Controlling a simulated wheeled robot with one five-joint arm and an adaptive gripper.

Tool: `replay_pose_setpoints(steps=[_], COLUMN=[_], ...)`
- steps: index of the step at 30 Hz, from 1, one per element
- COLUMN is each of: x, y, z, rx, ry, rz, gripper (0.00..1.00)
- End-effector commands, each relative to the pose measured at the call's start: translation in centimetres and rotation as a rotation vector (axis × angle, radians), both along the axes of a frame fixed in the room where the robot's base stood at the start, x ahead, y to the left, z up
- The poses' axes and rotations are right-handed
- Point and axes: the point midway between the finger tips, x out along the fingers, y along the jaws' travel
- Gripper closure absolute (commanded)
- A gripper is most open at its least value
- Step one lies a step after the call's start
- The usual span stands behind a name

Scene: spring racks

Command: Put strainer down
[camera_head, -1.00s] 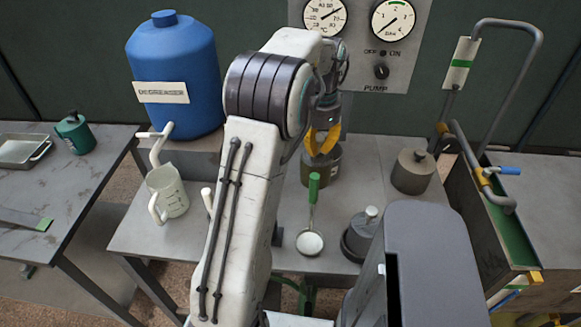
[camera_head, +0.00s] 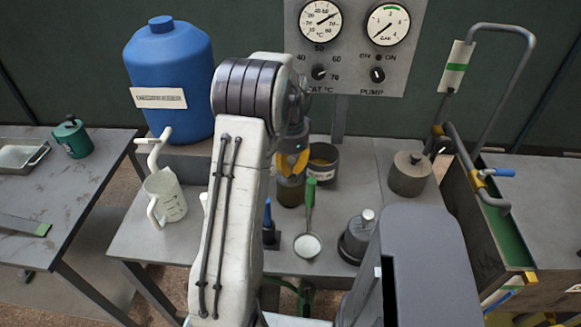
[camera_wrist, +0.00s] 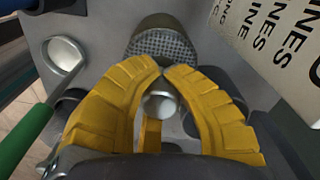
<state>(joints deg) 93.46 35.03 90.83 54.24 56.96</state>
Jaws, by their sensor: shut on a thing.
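The strainer (camera_head: 290,192) is a dark brownish cylinder hanging below my gripper (camera_head: 291,165) in the head view. The yellow fingers are shut on its upper part. In the wrist view my gripper (camera_wrist: 161,70) has its fingertips close together, with the strainer's mesh (camera_wrist: 162,42) just beyond them. A dark pot (camera_head: 322,172) with a pale label stands behind and to the right of the strainer. I cannot tell whether the strainer's bottom touches the grey bench (camera_head: 365,195).
A white jug (camera_head: 167,195) and blue drum (camera_head: 171,85) are at left. Lidded weights (camera_head: 410,175) and (camera_head: 356,237) stand at right.

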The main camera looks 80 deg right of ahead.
Motion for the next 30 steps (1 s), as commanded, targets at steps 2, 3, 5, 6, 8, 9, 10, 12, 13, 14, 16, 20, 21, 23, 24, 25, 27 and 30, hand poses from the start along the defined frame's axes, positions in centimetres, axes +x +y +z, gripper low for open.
replay_pose_setpoints(steps=[2,3,5,6,8,9,10,12,13,14,16,20,21,23,24,25,27,30], x=[-0.01,-0.02,-0.02,-0.02,-0.02,-0.02,-0.02,-0.02,-0.02,-0.02,-0.02,-0.02,-0.02,-0.02,-0.02,-0.02,-0.02,-0.02], y=[-0.02,-0.03,-0.03,-0.03,-0.03,-0.03,-0.03,-0.03,-0.03,-0.03,-0.01,-0.01,-0.01,-0.01,-0.01,-0.01,-0.01,-0.01], z=[-0.12,-0.14,-0.13,-0.13,-0.13,-0.16,-0.21,-0.41,-0.50,-0.59,-0.48,-0.47,-0.47,-0.47,-0.46,-0.46,-0.46,-0.34], rx=[-0.001,-0.001,-0.002,-0.002,-0.001,-0.001,-0.001,-0.001,-0.001,-0.001,0.000,0.000,0.000,0.000,0.000,0.000,0.000,0.000], ry=[0.000,0.000,0.000,0.000,0.000,0.000,0.000,0.000,0.000,0.000,0.000,0.000,0.000,0.000,0.000,0.000,0.000,0.000], rz=[0.000,0.000,0.000,0.000,0.000,0.000,0.000,0.000,0.000,0.000,0.000,0.000,0.000,0.000,0.000,0.000,0.000,0.000], gripper=[1.00,1.00,1.00,1.00,1.00,1.00,1.00,1.00,1.00,1.00,0.85,0.74,0.70,0.67,0.67,0.67,0.67,0.67])
